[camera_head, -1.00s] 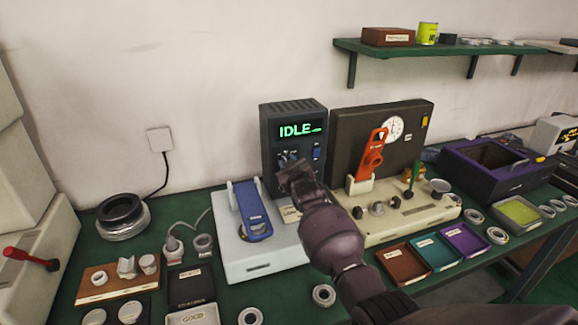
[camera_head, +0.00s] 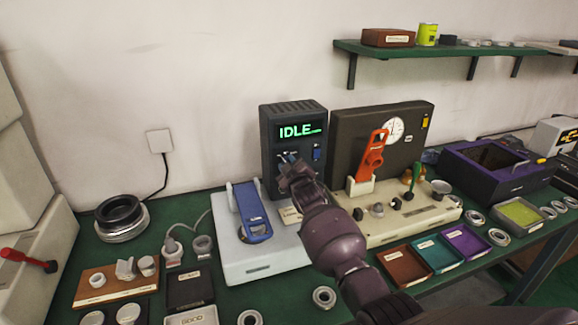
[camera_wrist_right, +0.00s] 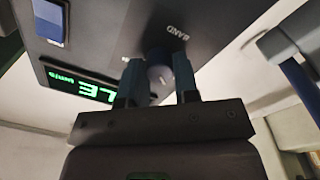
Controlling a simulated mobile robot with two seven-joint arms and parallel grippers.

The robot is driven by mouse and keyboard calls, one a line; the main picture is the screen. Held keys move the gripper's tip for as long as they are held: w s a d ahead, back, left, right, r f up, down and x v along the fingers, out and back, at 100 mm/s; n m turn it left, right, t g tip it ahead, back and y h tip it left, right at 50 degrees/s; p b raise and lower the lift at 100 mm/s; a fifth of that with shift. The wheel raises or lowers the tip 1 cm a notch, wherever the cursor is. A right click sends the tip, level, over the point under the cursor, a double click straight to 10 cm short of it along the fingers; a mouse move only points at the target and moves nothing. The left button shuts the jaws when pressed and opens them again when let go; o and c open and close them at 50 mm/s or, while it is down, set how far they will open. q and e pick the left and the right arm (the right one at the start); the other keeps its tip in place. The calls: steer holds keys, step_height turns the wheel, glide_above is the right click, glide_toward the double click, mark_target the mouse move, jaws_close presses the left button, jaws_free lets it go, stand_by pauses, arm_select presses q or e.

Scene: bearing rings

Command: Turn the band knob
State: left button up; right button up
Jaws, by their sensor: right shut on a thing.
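The dark control box (camera_head: 292,112) stands against the wall at the back of the bench, its green display reading IDLE. In the right wrist view the box's face (camera_wrist_right: 110,35) shows the word BAND beside a round dark knob (camera_wrist_right: 158,68). My right gripper (camera_wrist_right: 157,85) has its two blue-grey fingers on either side of that knob, shut on it. In the head view my right gripper (camera_head: 287,162) covers the knob on the box's lower front. A blue switch (camera_head: 317,152) sits to the right on the box. My left gripper is not in view.
A pale fixture with a blue lever (camera_head: 252,212) stands left of my right arm. A cream fixture with an orange lever (camera_head: 372,156) and a dial stands to the right. Coloured trays (camera_head: 403,266) and loose rings (camera_head: 324,297) lie in front.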

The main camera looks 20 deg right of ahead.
steer(key=o, duration=0.9)
steer(key=shift+s+f+p, duration=0.2)
steer(key=shift+s+p, duration=0.25)
steer(key=shift+s, duration=5)
steer(key=shift+d, duration=0.1)
steer(key=s+d+f+m+g, duration=0.1)
steer(key=s+f+m+g, duration=0.1)
steer(key=s+f, duration=0.5)
steer(key=s+d+f+m+g, duration=0.2)
steer(key=s+f, duration=0.5)
steer(key=s, duration=1.1)
steer(key=s+d+f+m+g, duration=0.1)
steer(key=s+f+m+g, duration=0.1)
steer(key=s+f, duration=0.5)
steer(key=shift+s+d+m+g+h, duration=0.15)
steer(key=shift+s+m, duration=0.1)
steer(key=shift+s, duration=1.1)
steer(key=shift+s+d+m+g+h, duration=0.15)
steer(key=shift+s+m, duration=0.1)
steer(key=shift+s, duration=1.1)
